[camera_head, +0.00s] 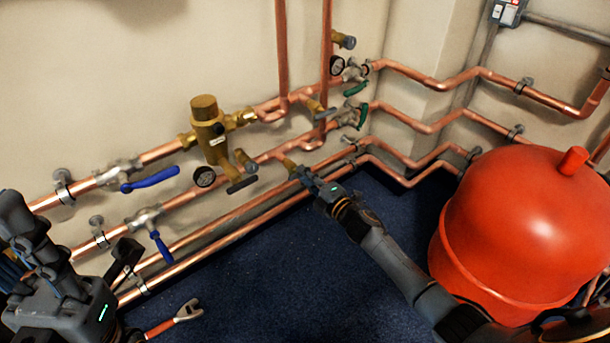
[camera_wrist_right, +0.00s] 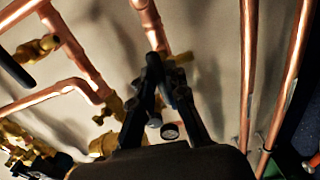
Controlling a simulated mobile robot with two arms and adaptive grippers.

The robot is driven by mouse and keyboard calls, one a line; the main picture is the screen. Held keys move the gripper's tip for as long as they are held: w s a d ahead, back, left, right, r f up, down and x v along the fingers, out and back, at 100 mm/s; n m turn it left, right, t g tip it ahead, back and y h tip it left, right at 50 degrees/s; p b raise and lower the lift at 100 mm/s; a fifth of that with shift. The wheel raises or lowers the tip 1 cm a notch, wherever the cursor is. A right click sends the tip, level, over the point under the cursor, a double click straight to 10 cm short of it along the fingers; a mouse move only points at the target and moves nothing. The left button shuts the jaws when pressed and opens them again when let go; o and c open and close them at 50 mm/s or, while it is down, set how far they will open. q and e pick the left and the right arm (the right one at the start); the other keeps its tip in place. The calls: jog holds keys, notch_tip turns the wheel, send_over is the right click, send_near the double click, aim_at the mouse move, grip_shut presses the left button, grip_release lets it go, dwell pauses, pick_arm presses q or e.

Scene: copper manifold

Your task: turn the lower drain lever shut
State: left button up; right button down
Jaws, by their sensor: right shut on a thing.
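The lower drain valve is a small brass fitting (camera_head: 289,164) at the end of a short branch off the lower copper pipe. My right gripper (camera_head: 303,176) is at this valve, its fingers shut on the dark drain lever. In the right wrist view the lever (camera_wrist_right: 168,88) shows between the two dark fingers, just below the brass valve body (camera_wrist_right: 181,58). The fingers hide part of the lever, so its exact angle is hard to tell. My left gripper (camera_head: 125,262) is at the lower left, away from the valve; its jaw opening is unclear.
Blue levers (camera_head: 150,179) and green handles (camera_head: 356,88) sit on nearby pipes. A brass mixing valve (camera_head: 208,130) and a gauge (camera_head: 204,177) are left of the drain. A red tank (camera_head: 510,225) stands right of my right arm. A red-handled wrench (camera_head: 178,318) lies on the blue floor.

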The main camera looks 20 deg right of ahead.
jog(key=shift+f, duration=0.1)
jog(key=c, duration=1.4)
grip_release()
jog(key=shift+s, duration=0.1)
jog(key=v, duration=1.1)
jog(key=shift+s+d, duration=0.15)
jog(key=shift+s, duration=0.25)
